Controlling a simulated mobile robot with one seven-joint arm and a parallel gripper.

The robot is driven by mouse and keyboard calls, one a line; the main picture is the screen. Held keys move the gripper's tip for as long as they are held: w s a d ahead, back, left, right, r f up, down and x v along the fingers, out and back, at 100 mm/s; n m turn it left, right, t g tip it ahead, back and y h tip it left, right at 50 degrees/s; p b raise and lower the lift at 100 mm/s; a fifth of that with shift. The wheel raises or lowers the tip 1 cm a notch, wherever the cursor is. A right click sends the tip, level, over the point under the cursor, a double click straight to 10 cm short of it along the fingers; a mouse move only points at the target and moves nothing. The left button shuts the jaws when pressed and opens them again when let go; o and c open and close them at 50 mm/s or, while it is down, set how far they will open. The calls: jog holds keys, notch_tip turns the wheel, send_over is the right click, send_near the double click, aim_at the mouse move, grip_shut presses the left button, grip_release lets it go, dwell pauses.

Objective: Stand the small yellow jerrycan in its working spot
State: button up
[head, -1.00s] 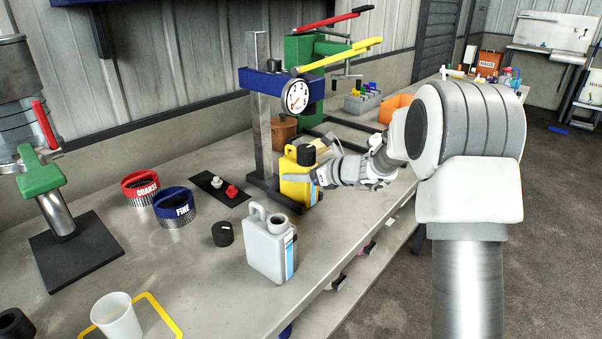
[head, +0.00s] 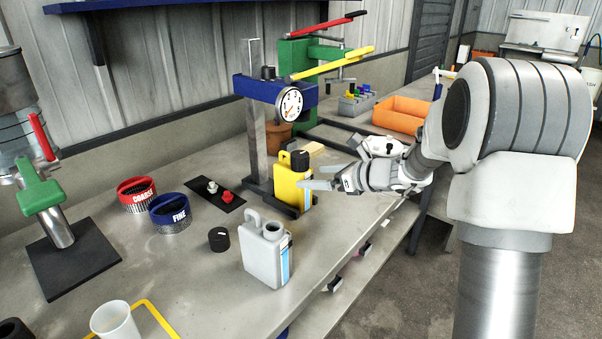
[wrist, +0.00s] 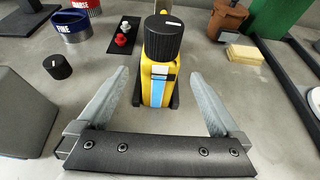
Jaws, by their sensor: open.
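The small yellow jerrycan (head: 289,184) with a black cap stands upright at the foot of the blue gauge stand (head: 262,88). In the wrist view the yellow jerrycan (wrist: 158,82) shows its blue and white label, with dark bars of the stand's base on both sides. My gripper (head: 324,177) is open and empty, just right of the jerrycan in the head view. In the wrist view its fingers (wrist: 158,80) are spread wide either side of the jerrycan's front, with a visible gap to each. Whether the jerrycan rests on the base or the bench is unclear.
A grey jerrycan (head: 265,256) stands open in front, beside a loose black cap (head: 219,239). COARSE (head: 137,194) and FINE (head: 170,212) sieves stand left. A white cup (head: 115,322) sits by a yellow outline. An orange bin (head: 402,114) stands at the back right.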

jog(key=p+v, duration=0.1)
jog(key=v, duration=0.7)
jog(key=shift+s+d, duration=0.2)
jog(key=shift+r, duration=0.2)
